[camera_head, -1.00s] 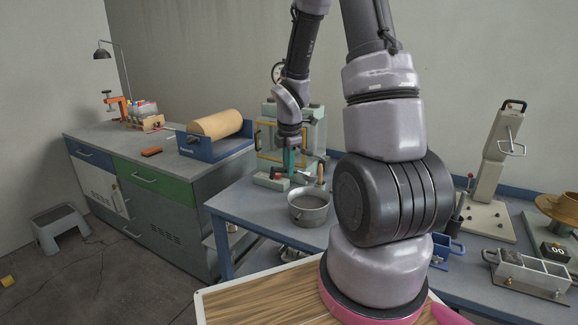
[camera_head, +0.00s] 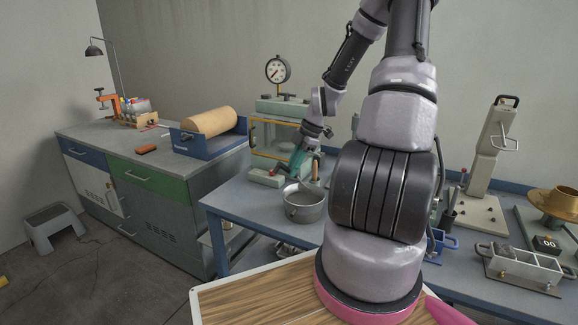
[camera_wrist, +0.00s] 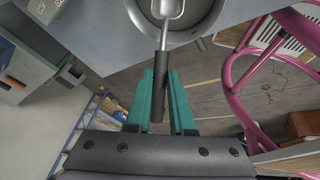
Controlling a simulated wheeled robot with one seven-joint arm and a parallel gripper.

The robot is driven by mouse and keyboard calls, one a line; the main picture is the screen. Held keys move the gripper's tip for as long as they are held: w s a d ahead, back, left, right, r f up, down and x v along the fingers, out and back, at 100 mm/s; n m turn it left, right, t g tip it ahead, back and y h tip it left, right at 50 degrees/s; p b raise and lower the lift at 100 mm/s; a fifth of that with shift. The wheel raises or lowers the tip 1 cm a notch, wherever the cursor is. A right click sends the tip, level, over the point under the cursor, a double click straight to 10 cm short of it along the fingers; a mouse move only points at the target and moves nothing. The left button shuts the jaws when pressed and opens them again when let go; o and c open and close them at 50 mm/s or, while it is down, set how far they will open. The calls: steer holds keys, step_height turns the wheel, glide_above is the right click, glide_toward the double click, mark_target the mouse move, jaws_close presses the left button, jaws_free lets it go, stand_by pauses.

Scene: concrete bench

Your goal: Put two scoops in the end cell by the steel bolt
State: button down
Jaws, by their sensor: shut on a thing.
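My gripper (camera_head: 299,160) has teal fingers and is tilted beside the grey metal bowl (camera_head: 304,211) on the blue bench. In the wrist view the teal fingers (camera_wrist: 160,86) are shut on the dark handle of a metal scoop (camera_wrist: 166,9). The scoop's head shows over the bowl (camera_wrist: 205,24) at the top of that view; I cannot tell whether it touches the contents. A metal mould with open cells (camera_head: 522,270) sits at the right of the bench. Small brass-coloured fittings show on its front; I cannot make out the steel bolt.
My arm blocks the middle of the bench. A black numeric display (camera_head: 546,245) and a brass-coloured dish (camera_head: 562,200) stand near the mould. A tall lever press (camera_head: 492,160) stands behind it. A glazed case with a dial gauge (camera_head: 278,69) stands behind the bowl.

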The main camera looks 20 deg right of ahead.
mark_target(297, 176)
step_height(297, 176, down, 6)
steer(key=shift+d+f+y, duration=0.15)
steer(key=shift+f+y, duration=0.05)
steer(key=shift+y, duration=0.1)
stand_by(0.5)
steer(key=shift+w, duration=0.1)
stand_by(0.4)
